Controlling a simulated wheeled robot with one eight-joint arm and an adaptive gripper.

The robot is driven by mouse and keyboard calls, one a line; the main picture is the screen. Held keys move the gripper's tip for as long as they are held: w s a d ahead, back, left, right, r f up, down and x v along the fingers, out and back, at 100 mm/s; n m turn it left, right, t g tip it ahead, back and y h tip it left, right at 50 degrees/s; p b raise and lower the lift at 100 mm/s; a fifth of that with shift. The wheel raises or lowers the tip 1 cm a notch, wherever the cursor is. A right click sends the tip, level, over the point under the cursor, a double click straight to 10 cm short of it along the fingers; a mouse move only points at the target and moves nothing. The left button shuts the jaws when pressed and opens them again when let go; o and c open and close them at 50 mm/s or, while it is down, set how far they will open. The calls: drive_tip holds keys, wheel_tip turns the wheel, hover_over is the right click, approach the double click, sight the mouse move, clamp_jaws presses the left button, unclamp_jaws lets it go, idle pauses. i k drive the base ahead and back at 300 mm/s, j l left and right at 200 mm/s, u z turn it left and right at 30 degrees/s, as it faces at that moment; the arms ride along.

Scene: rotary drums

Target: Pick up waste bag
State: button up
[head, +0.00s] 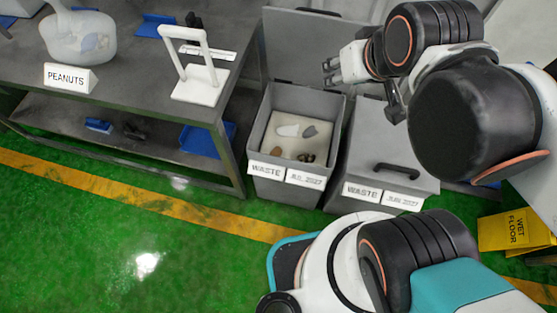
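The grey waste bin (257,125) in the middle stands with its lid up. Inside is a pale, cream-coloured lining (275,122) with several small grey, white and brown pieces on it. This may be the waste bag; no separate tied bag shows. My gripper (329,70) is above the bin's right rear side, pointing left, apart from the bin and its contents. Its fingers look spread, with nothing visible between them.
A second waste bin (367,158), lid shut with a dark handle, stands to the right. At left, a grey table (125,85) holds a translucent bag (80,38) behind a PEANUTS sign and a white stand (201,82). A yellow wet-floor sign (512,230) is at far right. Green floor is clear in front.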

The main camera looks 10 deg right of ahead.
sight(82, 37)
drive_tip(key=u, duration=1.3)
drive_tip(key=i+j+z, duration=0.2)
drive_tip(key=i+j, duration=0.15)
drive_tip(key=i+j+z, duration=0.2)
drive_tip(key=i+j, duration=0.15)
drive_tip(key=j, duration=0.15)
drive_tip(key=i+j+z, duration=0.2)
drive_tip(key=j, duration=0.35)
drive_tip(key=i+j+z, duration=0.15)
drive_tip(key=j, duration=0.3)
drive_tip(key=i+j+z, duration=0.15)
drive_tip(key=j, duration=0.3)
drive_tip(key=i, duration=0.2)
